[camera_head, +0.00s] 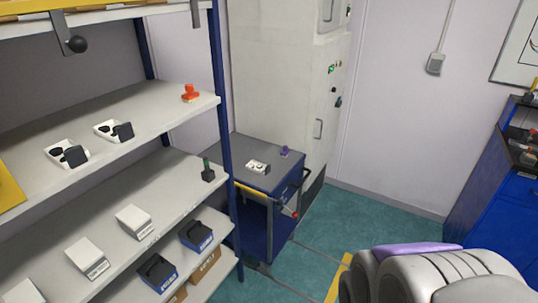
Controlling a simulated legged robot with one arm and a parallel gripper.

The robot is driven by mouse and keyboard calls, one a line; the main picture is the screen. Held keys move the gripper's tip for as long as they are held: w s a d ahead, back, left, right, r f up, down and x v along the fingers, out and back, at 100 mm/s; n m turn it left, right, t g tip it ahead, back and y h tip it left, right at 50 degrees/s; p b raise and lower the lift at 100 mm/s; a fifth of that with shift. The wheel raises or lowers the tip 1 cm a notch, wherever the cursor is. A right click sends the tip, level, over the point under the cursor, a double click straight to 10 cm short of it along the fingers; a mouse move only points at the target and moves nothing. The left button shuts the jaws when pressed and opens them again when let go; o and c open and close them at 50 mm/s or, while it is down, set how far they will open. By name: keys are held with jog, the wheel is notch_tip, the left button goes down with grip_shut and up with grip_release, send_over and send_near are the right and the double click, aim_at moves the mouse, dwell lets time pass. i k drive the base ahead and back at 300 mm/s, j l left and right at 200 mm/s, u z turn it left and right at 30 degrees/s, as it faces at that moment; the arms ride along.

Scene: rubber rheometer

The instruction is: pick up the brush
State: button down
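I cannot make out a brush for certain; the small items are too small to tell. A small dark item with a green upright part (208,170) stands at the right end of the middle shelf. A small red-orange item (190,93) stands at the right end of the shelf above. On the cart top lie a small white item with dark spots (257,167) and a small purple item (285,152). A rounded grey and purple part of my own body shows at the lower right. My gripper's fingers are not in view.
A shelf rack (170,185) with a blue post fills the left, holding white boxes and dark blue bins. The blue cart (253,190) stands beyond it, before a tall pale cabinet (285,75). A blue cabinet (505,205) stands at right. Green floor (375,215) between is clear.

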aim_at(285, 152)
jog(key=i+l+u, duration=0.1)
jog(key=i, duration=0.4)
jog(key=i+l, duration=0.25)
jog(key=i, duration=0.25)
jog(key=i+l+u, duration=0.15)
jog(key=i, duration=0.4)
jog(key=i+l, duration=0.25)
jog(key=i, duration=0.25)
jog(key=i+l+u, duration=0.15)
jog(key=i, duration=0.3)
jog(key=i+l, duration=0.05)
jog(key=l, duration=0.05)
